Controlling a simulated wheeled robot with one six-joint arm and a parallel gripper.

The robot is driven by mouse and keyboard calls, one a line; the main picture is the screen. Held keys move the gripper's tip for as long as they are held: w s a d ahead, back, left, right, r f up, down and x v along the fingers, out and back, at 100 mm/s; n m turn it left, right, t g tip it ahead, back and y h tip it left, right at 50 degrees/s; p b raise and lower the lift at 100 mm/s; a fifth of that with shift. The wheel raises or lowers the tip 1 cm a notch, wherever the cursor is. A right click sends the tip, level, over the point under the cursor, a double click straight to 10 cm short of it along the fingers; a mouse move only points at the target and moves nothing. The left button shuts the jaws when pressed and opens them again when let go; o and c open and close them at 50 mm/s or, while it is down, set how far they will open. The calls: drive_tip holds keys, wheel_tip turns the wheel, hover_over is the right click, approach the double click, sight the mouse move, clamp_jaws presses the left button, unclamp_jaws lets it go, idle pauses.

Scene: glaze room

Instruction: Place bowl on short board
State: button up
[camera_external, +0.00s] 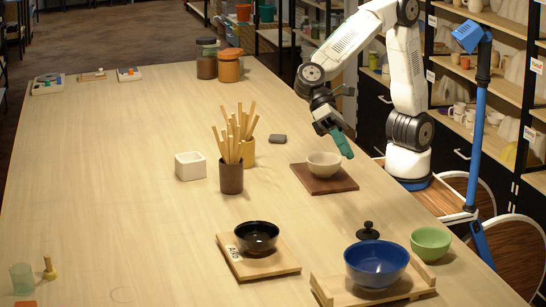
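A small cream bowl (323,163) rests upright on a dark brown square board (342,184) near the table's right side. My gripper (344,146), with teal fingers, points down just above and to the right of the cream bowl's rim. I cannot tell whether it touches the rim or whether the fingers are apart. A black bowl (257,236) sits on a light wooden board (274,266) with a paper label. A blue bowl (376,262) sits on a light board with raised end strips (322,290). A green bowl (430,242) stands behind it to the right.
A dark lidded piece (367,231) stands behind the blue bowl. Lidded jars (229,68) stand at the back. The left half of the table (110,180) is mostly clear.

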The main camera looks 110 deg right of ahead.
drive_tip(key=s+d+f+n+t+h, duration=0.1)
drive_tip(key=s+d+n+h, duration=0.1)
drive_tip(key=s+d, duration=0.5)
drive_tip(key=s+d+f+n+t+h, duration=0.1)
drive_tip(key=s+d+h, duration=0.3)
drive_tip(key=d, duration=1.4)
drive_tip(key=s+d+f+n+t+h, duration=0.1)
drive_tip(key=s+d+f+n+h, duration=0.1)
drive_tip(key=s+d, duration=0.8)
drive_tip(key=shift+s+d+n+t+h, duration=0.2)
drive_tip(key=shift+d+n+t+h, duration=0.1)
drive_tip(key=shift+d+n+h, duration=0.75)
